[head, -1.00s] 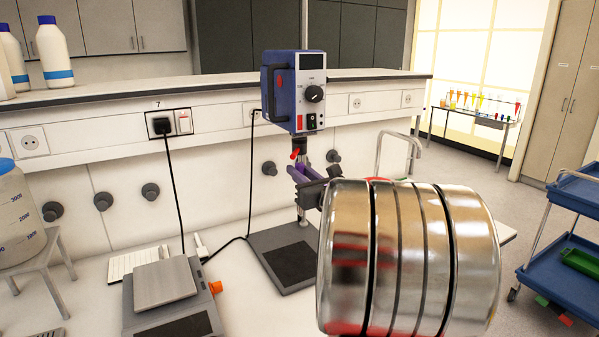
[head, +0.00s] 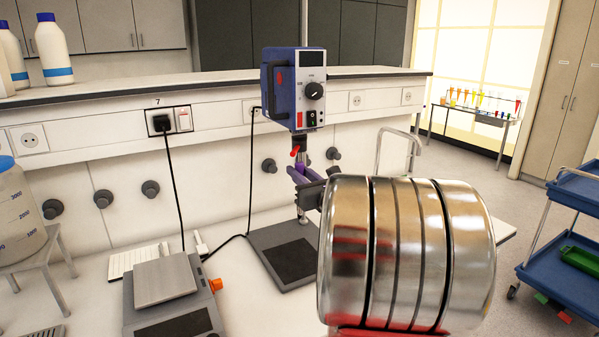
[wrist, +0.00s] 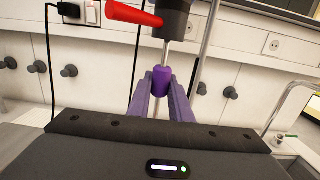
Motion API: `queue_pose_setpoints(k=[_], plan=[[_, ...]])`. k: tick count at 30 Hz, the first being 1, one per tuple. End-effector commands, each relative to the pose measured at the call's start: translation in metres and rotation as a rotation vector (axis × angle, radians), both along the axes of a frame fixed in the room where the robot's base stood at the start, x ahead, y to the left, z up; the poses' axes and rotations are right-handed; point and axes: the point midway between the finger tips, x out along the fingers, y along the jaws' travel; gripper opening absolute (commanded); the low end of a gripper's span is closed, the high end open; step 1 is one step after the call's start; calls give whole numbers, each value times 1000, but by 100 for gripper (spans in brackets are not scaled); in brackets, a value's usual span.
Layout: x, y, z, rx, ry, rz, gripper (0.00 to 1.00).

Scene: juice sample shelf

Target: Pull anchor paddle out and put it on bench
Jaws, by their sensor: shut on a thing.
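The anchor paddle's silver shaft (wrist: 165,54) shows in the wrist view, with a purple collar (wrist: 162,80) around it. The shaft runs up to the dark chuck (wrist: 172,20) of the stirrer and looks upright. My gripper (head: 304,174) is shut on the purple collar, below the chuck; its two fingers show on either side of it in the wrist view (wrist: 161,100). The blue stirrer head (head: 295,90) is above, with a red lever (head: 296,152) beside the chuck. The white bench (head: 85,288) lies below.
The stirrer's dark base plate (head: 288,253) stands on the bench under my gripper. A balance (head: 168,290) with a cable is to its left. The back wall with knobs (head: 150,188) and a tap (head: 397,140) are close. A bare bench strip shows at the left.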

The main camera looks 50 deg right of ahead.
Motion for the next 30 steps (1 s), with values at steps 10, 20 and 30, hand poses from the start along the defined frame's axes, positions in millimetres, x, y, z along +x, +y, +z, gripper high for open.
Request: queue_pose_setpoints(k=[10, 20, 30], plan=[[0, 0, -10, 1, 0, -1, 0], [0, 0, -19, 0, 0, 0, 0], [0, 0, -29, 0, 1, -1, 0]])
